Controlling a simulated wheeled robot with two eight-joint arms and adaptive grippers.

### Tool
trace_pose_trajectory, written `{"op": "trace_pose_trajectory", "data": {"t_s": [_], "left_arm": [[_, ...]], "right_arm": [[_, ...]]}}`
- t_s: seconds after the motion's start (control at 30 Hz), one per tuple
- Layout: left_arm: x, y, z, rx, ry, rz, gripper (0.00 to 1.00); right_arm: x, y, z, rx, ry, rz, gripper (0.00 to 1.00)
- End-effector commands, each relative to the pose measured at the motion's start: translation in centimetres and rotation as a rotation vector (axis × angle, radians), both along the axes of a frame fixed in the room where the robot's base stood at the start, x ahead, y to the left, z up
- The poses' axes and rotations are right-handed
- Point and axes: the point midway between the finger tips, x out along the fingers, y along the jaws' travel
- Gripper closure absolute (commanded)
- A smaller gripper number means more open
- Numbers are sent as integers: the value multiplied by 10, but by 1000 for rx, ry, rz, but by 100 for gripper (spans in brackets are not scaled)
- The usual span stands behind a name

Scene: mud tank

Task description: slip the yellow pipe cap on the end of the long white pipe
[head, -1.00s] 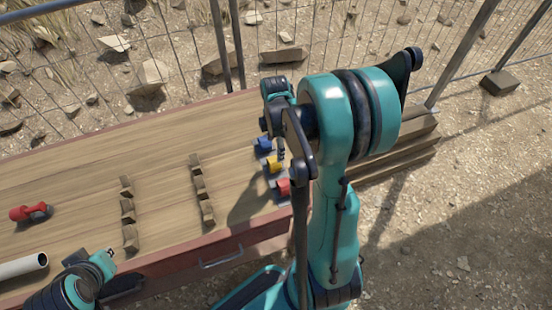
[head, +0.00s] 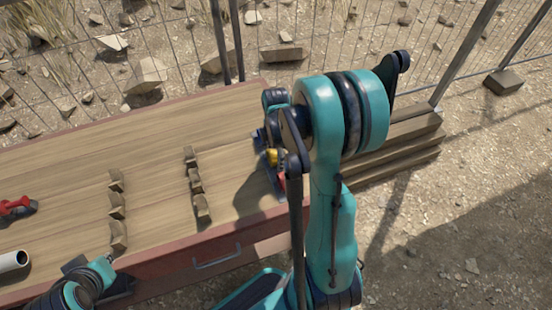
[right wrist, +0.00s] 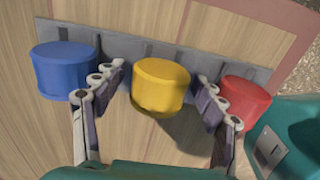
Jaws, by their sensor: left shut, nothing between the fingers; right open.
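The yellow pipe cap (right wrist: 160,85) stands on a grey rack (right wrist: 145,50), between a blue cap (right wrist: 63,70) and a red cap (right wrist: 246,100). My right gripper (right wrist: 161,74) is open, with one finger on each side of the yellow cap and gaps showing. In the head view the yellow cap (head: 272,156) is partly hidden by my right arm. The white pipe (head: 12,261) lies at the left edge of the head view; only its open end shows. My left gripper (head: 108,264) is shut and empty at the table's front edge, right of the pipe.
Two rows of wooden notched blocks (head: 117,205) (head: 196,185) stand on the table (head: 80,150). A red-handled tool (head: 14,207) lies at the left. A drawer handle (head: 217,258) is on the table front. A wire fence (head: 150,40) runs behind.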

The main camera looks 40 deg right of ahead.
Motion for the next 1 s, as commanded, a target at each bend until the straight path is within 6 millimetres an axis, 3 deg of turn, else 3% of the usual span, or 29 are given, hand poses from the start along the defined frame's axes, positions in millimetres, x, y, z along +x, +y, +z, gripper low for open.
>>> {"op": "trace_pose_trajectory", "data": {"t_s": [0.2, 0.37, 0.67, 1.0], "left_arm": [[0, 0, 1, 0, 0, 0, 100], [0, 0, 1, 0, 0, 0, 100], [0, 0, 5, 0, 0, 0, 100], [0, 0, 33, 0, 0, 0, 100]], "right_arm": [[0, 0, 1, 0, 0, 0, 29], [0, 0, 1, 0, 0, 0, 68], [0, 0, 6, 0, 0, 0, 68], [0, 0, 42, 0, 0, 0, 68]]}}
